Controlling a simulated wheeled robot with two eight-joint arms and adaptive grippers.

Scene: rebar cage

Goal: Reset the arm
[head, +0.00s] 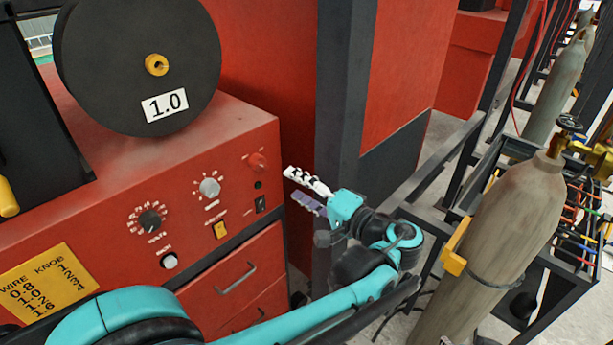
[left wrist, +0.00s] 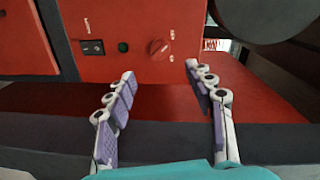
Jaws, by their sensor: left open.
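My left arm, teal and black, reaches in from the lower left in the head view. Its gripper (head: 306,192) is at the right of the red machine's control panel, just off its front face. In the left wrist view the two fingers with purple pads (left wrist: 165,95) stand apart, with nothing between them. A red knob (left wrist: 158,47) and a black switch (left wrist: 92,47) on the panel show beyond the fingertips. The red knob also shows in the head view (head: 257,161), up and left of the gripper. My right gripper is not in view.
A black spool (head: 110,60) labelled 1.0 stands on the red machine (head: 90,185). A dark post (head: 345,90) rises behind the gripper. A gas cylinder (head: 500,240) with a yellow bracket stands right of my arm, near a dark metal rack. Drawers (head: 245,275) lie below the panel.

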